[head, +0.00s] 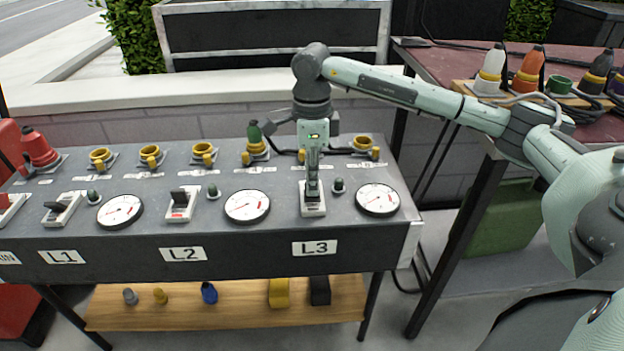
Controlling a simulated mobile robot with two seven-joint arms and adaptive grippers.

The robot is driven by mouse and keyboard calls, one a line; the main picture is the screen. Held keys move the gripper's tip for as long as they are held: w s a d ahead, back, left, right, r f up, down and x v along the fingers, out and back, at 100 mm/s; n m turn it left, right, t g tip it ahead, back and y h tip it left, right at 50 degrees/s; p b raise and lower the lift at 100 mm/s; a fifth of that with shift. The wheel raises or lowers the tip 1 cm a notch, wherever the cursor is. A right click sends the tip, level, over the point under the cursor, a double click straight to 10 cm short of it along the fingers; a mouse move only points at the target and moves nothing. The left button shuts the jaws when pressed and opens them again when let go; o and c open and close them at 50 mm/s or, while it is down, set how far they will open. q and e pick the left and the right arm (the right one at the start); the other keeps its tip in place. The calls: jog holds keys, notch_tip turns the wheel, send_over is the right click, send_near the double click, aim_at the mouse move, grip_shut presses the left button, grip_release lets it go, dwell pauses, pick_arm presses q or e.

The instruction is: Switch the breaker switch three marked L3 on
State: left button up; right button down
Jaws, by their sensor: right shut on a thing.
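The breaker switch L3 (313,209) sits on the panel above the label L3 (314,248), between two round dials. My right gripper (312,190) points straight down onto it and is shut on its lever. The lever is mostly hidden by the fingers, so its position cannot be told. The L2 switch (182,206) and the L1 switch (62,208) stand to the left with dark levers. My left gripper is not in view.
Dials (378,199) and small dark knobs stand beside the switches. A green plug (256,138) with a cable and yellow sockets (203,152) line the panel's back. A side table (450,62) with colored connectors stands at right. A wooden shelf (200,312) lies below.

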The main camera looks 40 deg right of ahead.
jog(key=shift+w+r, duration=0.15)
jog(key=shift+w+d+g+y+p, duration=0.25)
jog(key=shift+w+g+y+p, duration=0.1)
jog(key=shift+g+y+p, duration=0.45)
jog(key=shift+w+g, duration=0.2)
jog(key=shift+g, duration=0.2)
jog(key=shift+w+d+f+g+y, duration=0.25)
jog(key=shift+f+g+y, duration=0.15)
jog(key=shift+g, duration=0.3)
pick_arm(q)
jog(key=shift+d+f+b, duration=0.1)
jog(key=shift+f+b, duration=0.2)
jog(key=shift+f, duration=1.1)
pick_arm(e)
jog(key=shift+g, duration=0.4)
jog(key=c, duration=1.6)
grip_release()
jog(key=shift+d, duration=0.1)
